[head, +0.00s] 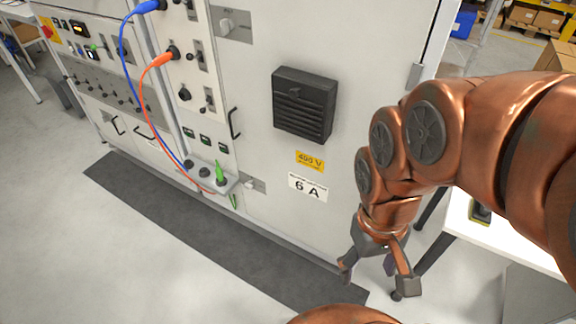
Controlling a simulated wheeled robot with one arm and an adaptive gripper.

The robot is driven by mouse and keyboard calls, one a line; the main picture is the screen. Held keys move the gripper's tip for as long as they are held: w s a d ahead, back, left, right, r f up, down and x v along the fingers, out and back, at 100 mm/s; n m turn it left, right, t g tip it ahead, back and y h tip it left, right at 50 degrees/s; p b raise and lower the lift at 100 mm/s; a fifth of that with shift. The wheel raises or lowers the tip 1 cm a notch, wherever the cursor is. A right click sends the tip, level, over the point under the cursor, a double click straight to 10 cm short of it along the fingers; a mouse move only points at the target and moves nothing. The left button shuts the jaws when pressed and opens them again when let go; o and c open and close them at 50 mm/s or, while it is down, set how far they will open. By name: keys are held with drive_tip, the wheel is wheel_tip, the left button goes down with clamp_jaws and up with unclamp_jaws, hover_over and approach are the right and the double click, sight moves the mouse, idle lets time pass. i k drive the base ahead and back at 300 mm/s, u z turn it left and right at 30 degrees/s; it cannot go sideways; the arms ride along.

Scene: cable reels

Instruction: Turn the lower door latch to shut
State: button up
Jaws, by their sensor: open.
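The lower door latch (253,184) is a small grey plate with a handle, low on the left edge of the light grey cabinet door (300,235). Its handle seems to lie roughly sideways, but it is too small to be sure. A similar upper latch (232,25) sits near the top of the same edge. My gripper (376,284) points down with its fingers spread and nothing between them. It is near the door's lower right corner, well to the right of the lower latch and apart from it.
A black vent box (304,104) sticks out from the door, and a black pull handle (234,123) is at its left edge. Blue (126,60) and orange (143,85) cables hang left of the door. A dark mat (190,225) lies along the cabinet. A white table (495,232) stands at right.

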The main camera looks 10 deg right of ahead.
sight(250, 185)
drive_tip(key=u, duration=0.55)
drive_tip(key=k, duration=0.65)
drive_tip(key=u, duration=1.15)
drive_tip(key=i, duration=1.15)
drive_tip(key=z, duration=0.7)
drive_tip(key=i, duration=0.3)
drive_tip(key=z, duration=0.4)
